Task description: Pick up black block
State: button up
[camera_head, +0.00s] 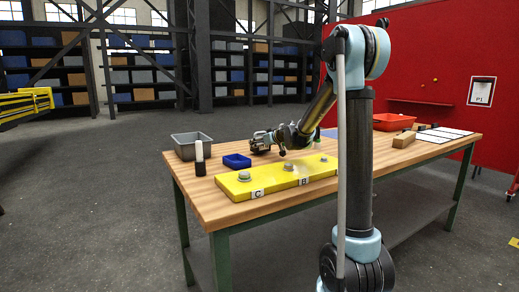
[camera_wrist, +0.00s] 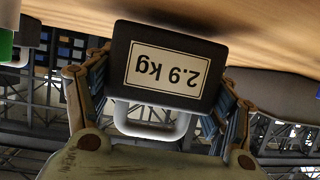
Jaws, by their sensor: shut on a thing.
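The black block (camera_wrist: 165,36) fills the middle of the wrist view. It has a pale label reading 2.9 kg, upside down in this view, and a light grey handle on the side toward my gripper. My gripper (camera_wrist: 160,85) is shut on it, with a finger on each side. In the head view my gripper (camera_head: 263,141) is low over the back of the wooden table, behind the yellow board. The block is hard to make out there. I cannot tell whether it touches the table.
The wooden table (camera_head: 205,190) holds a yellow lettered board (camera_head: 272,178), a blue bin (camera_head: 237,161), a grey bin (camera_head: 190,145), a black-and-white cylinder (camera_head: 200,160), a red tray (camera_head: 393,122) and a brown block (camera_head: 404,139). A red wall stands behind its right side.

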notch_tip(320, 180, up, 9)
jog(key=shift+f, duration=0.2)
jog(key=shift+r, duration=0.1)
dwell(0.5)
